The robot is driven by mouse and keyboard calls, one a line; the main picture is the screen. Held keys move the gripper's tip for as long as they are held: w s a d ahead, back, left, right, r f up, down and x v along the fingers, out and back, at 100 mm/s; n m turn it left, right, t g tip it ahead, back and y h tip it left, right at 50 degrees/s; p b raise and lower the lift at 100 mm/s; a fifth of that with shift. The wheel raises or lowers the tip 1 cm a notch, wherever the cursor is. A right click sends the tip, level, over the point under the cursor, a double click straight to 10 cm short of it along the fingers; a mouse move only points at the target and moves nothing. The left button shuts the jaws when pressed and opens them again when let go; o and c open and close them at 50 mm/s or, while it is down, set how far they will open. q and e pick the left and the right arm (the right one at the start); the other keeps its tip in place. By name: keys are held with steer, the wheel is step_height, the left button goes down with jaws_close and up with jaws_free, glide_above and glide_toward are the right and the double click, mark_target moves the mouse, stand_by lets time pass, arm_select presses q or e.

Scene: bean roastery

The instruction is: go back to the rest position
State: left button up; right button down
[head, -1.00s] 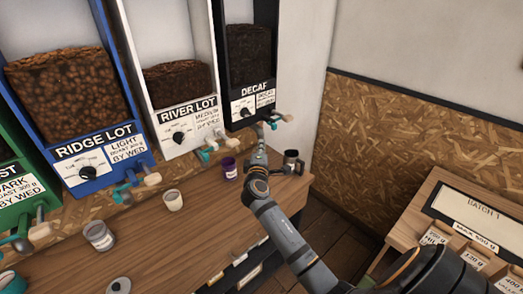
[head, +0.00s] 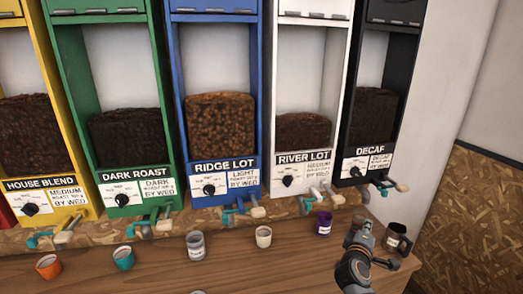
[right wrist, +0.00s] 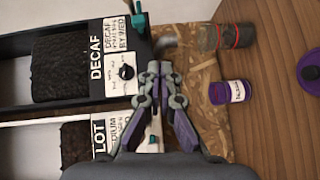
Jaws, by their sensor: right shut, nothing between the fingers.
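My right gripper (head: 362,230) is at the lower right of the head view, above the bench, beside a dark mug (head: 398,240) and in front of the decaf bin (head: 372,130). In the right wrist view its fingers (right wrist: 160,70) are shut together with nothing between them. The decaf bin (right wrist: 62,70) lies to their left there, and a purple cup (right wrist: 232,92) to their right, apart from them. That purple cup also stands on the bench in the head view (head: 323,225). My left gripper is not in view.
The river lot (head: 305,133), ridge lot (head: 220,125), dark roast (head: 128,140) and house blend (head: 30,135) bins line the wall, levers sticking out. The bench (head: 290,275) holds a cream cup (head: 263,237), grey jar (head: 195,246), teal cup (head: 123,258) and orange cup (head: 48,266).

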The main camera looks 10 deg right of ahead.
steer(key=s+a+f+m+g+y, duration=0.3)
steer(key=s+f+m+g, duration=0.1)
steer(key=s+f, duration=0.5)
steer(key=s+a+f+m+g+y, duration=0.25)
steer(key=s+a, duration=0.35)
steer(key=s, duration=0.4)
steer(key=s+a+f+m+g+y, duration=0.2)
steer(key=s+a+f+g+y, duration=0.15)
steer(key=s+a, duration=0.45)
steer(key=s+d+f+y+b, duration=0.1)
steer(key=s+d+f, duration=0.1)
steer(key=f, duration=1.2)
steer(key=s+d+f+b, duration=0.1)
steer(key=s+d+f, duration=0.1)
steer(key=f, duration=1.1)
steer(key=s+d+f+g, duration=0.1)
steer(key=s+f, duration=1.8)
steer(key=shift+s+f+g+b, duration=0.15)
steer(key=shift+f+g+b, duration=0.05)
steer(key=shift+g+b, duration=0.2)
